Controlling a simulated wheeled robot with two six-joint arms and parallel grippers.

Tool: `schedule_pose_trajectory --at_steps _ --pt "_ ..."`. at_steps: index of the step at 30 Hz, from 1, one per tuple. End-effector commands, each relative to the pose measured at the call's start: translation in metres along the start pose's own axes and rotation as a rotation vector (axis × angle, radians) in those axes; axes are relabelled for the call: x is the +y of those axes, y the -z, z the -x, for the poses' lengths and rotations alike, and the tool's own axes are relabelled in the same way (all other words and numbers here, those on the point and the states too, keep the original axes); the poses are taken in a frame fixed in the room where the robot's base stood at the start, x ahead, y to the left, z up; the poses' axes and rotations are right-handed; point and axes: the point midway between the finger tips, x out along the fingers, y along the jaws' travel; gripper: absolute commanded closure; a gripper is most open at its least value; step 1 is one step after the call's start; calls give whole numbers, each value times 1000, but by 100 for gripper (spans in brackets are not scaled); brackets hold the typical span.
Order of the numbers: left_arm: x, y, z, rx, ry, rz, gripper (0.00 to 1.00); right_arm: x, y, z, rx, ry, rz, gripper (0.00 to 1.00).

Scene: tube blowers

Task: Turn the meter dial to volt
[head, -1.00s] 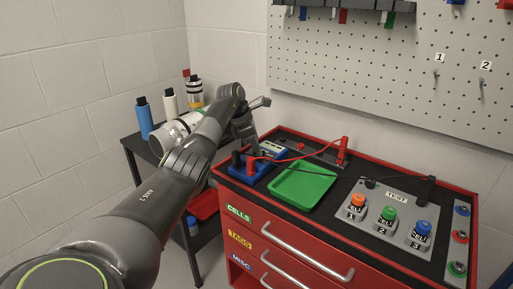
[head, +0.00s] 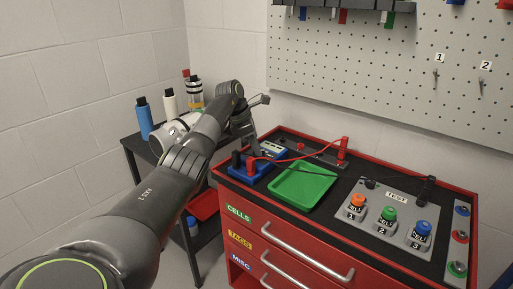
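The blue meter (head: 268,165) sits at the left end of the red cabinet's dark top, with a pale display at its back. Its dial is too small or hidden to read. A red probe (head: 343,148) and a black probe (head: 430,188) stand at the back and right, with leads running to the meter. My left gripper (head: 252,144) points down at the meter's rear left side. Its fingertips are small and partly hidden, so I cannot tell whether they touch the meter or are open. My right gripper is not in view.
A green tray (head: 303,188) lies right of the meter. A grey test panel (head: 390,215) with orange, green and blue cells is farther right. A black cart (head: 133,142) with bottles stands left of the cabinet. A pegboard (head: 400,70) is behind.

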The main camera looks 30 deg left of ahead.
Motion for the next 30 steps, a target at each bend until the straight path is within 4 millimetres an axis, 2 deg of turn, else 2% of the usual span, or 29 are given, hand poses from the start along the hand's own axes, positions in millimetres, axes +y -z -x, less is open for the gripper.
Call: schedule_pose_trajectory --at_steps 8,15,18,24,30 --pt "1 0 61 -2 -6 -2 65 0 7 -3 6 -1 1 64" --pt "0 -1 120 -2 -4 -1 65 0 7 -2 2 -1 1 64" --pt "0 -1 138 -2 -2 0 65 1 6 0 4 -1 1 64" --pt "0 0 161 -1 -1 -1 65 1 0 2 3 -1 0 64" --pt "0 0 166 0 0 -1 65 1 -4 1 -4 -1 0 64"
